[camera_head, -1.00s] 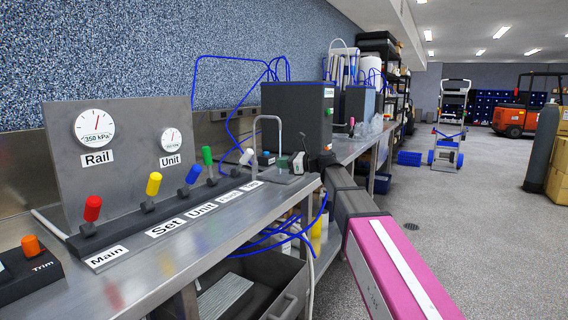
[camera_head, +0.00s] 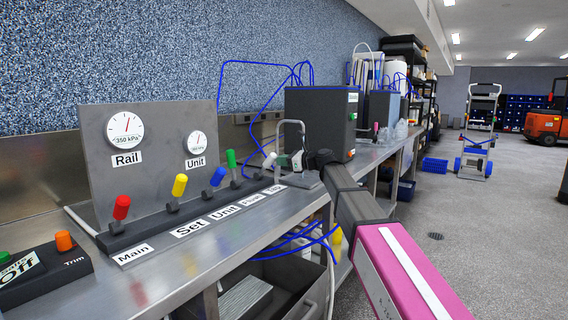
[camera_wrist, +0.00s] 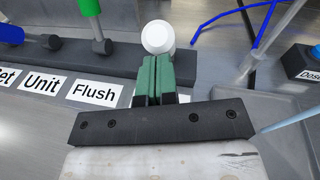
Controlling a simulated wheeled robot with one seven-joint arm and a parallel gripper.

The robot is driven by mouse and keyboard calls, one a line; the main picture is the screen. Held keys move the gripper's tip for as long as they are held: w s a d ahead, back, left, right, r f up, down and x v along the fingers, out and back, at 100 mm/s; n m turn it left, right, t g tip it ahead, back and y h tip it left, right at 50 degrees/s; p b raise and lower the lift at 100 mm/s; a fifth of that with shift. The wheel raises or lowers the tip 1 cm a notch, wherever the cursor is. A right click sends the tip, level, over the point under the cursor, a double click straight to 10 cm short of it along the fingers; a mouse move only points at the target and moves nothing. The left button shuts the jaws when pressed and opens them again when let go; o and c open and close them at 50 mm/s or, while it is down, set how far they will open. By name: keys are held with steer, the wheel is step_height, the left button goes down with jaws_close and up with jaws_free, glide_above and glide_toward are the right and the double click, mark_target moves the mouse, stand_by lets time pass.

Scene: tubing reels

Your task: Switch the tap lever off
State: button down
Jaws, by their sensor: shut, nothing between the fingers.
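The tap lever is the white-knobbed one (camera_head: 269,160) at the far end of the lever row, leaning up and right in the head view. Its round knob (camera_wrist: 157,37) is at the top middle of the wrist view. My gripper (camera_head: 284,160) is just right of it in the head view. In the wrist view my gripper's green fingers (camera_wrist: 156,75) are shut together with nothing between them. Their tips are right by the knob; I cannot tell whether they touch. The fingers hide the lever's stem and its label.
The green lever (camera_wrist: 98,28) stands left of the white one, with blue, yellow and red levers farther along. A dark box (camera_head: 320,112) stands beyond. A Dose box (camera_wrist: 303,60) is at right.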

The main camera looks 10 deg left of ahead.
steer(key=w+a+r+m+g+h, duration=0.1)
steer(key=w+a+r+g+h, duration=0.1)
steer(key=w+a+r+h, duration=0.2)
steer(key=shift+w+a+r+g+h, duration=0.25)
steer(key=shift+a+r+h, duration=0.9)
steer(key=shift+a+h, duration=1.55)
steer(key=shift+s+a+y, duration=0.1)
steer(key=shift+a+y, duration=0.4)
steer(key=shift+a, duration=0.05)
steer(key=shift+d, duration=0.1)
